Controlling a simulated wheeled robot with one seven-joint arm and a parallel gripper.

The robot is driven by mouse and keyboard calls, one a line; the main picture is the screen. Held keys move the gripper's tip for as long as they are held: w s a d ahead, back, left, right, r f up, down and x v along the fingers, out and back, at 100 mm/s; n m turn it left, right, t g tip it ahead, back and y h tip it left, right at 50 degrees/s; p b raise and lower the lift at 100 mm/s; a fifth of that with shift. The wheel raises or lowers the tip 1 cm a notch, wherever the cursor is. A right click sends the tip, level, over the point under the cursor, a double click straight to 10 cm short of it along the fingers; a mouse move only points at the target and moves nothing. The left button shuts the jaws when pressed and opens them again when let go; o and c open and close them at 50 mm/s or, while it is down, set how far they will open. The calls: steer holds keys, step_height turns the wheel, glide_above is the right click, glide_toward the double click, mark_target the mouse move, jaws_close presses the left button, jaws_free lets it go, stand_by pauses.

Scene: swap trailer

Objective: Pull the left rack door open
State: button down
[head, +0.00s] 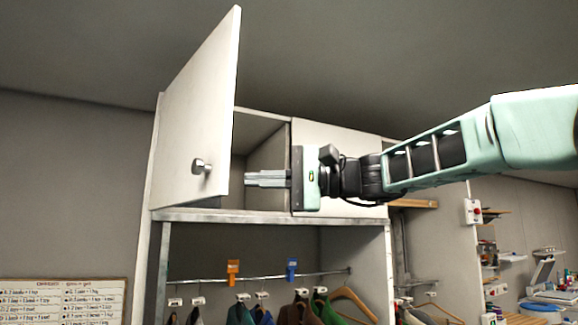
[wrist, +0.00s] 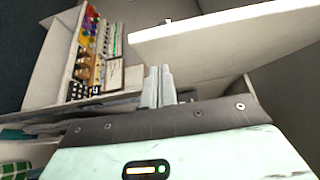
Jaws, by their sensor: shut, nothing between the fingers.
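The left rack door (head: 197,115) is a white panel with a round metal knob (head: 202,166). It stands swung open on its left side, and part of the empty-looking compartment (head: 262,135) shows behind it. My gripper (head: 250,179) is shut and empty. In the head view its fingers point left at the opening, with their tips close to the door's free edge; I cannot tell whether they touch. In the wrist view the fingers (wrist: 158,85) show below the pale door panel (wrist: 230,38).
The right rack door (head: 338,150) is shut, behind my gripper and arm. Below, clothes hang on a rail (head: 270,280) with orange and blue tags. A written board (head: 65,298) is at lower left. Shelves with small items (head: 488,245) stand at right.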

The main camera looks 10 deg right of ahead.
steer(key=shift+s+a+r+p, duration=0.1)
steer(key=shift+s+a+p, duration=0.4)
steer(key=shift+s+a, duration=0.55)
steer(key=shift+w+a, duration=0.1)
steer(key=shift+a, duration=0.05)
steer(key=s+a+b, duration=0.2)
steer(key=s+a, duration=0.1)
steer(key=a, duration=0.5)
steer(key=s+a+b, duration=0.2)
steer(key=s+a, duration=0.2)
steer(key=a, duration=0.4)
steer(key=shift+s+a, duration=0.3)
